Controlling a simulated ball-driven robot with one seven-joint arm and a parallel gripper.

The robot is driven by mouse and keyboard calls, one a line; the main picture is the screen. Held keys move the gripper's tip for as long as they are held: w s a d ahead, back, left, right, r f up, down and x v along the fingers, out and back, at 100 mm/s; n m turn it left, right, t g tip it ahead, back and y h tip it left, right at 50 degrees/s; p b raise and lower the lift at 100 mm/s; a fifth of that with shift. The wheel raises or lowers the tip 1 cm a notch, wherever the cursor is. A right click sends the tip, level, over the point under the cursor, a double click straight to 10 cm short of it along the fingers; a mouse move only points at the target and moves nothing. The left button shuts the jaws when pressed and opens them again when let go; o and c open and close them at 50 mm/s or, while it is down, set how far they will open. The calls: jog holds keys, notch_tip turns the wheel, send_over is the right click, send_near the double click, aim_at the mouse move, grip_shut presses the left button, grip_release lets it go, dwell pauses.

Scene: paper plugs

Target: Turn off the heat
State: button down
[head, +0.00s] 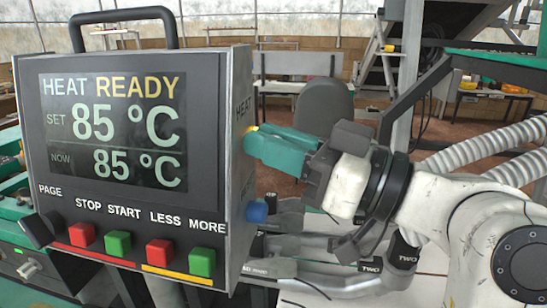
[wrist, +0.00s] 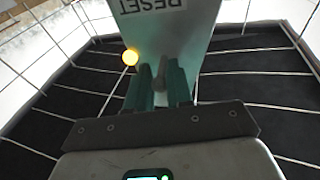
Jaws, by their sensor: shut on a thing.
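The dark control box (head: 215,215) stands at the left of the head view. Its screen (head: 112,130) reads HEAT READY, SET 85 °C and NOW 85 °C. Its right side bears the word HEAT and a lit yellow lamp (wrist: 130,57), partly seen in the head view beside the fingertips. My gripper (head: 252,145) reaches this side from the right with its green fingers. In the wrist view, my gripper (wrist: 159,88) is shut on a small grey switch (wrist: 160,74) on the panel. The fingers hide most of it, so its setting cannot be told.
Below my gripper is a blue button (head: 257,211) on the same side. The front carries a red STOP button (head: 82,235), a green START button (head: 117,243), a red LESS button (head: 159,252) and a green MORE button (head: 202,262). A grey chair (head: 325,108) stands behind.

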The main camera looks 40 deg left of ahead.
notch_tip(320, 180, down, 3)
jog(key=m+y+b, duration=0.1)
jog(key=y+b, duration=0.2)
jog(key=b, duration=0.3)
jog(key=m+y+b, duration=0.2)
jog(key=y+b, duration=0.1)
jog(key=b, duration=0.4)
jog(key=shift+r+t+y, duration=0.15)
jog(key=shift+t+y, duration=0.25)
jog(key=shift+m+t+y+b, duration=0.4)
jog(key=shift+m+y+b, duration=0.2)
jog(key=shift+b, duration=0.45)
jog(key=shift+r+m, duration=0.15)
jog(key=shift+m, duration=0.15)
jog(key=c, duration=1.3)
grip_release()
jog(key=shift+c, duration=0.2)
jog(key=shift+a, duration=0.1)
jog(key=s+b+v, duration=0.1)
jog(key=b+v, duration=0.2)
jog(key=v, duration=0.7)
jog(key=shift+w+f, duration=0.45)
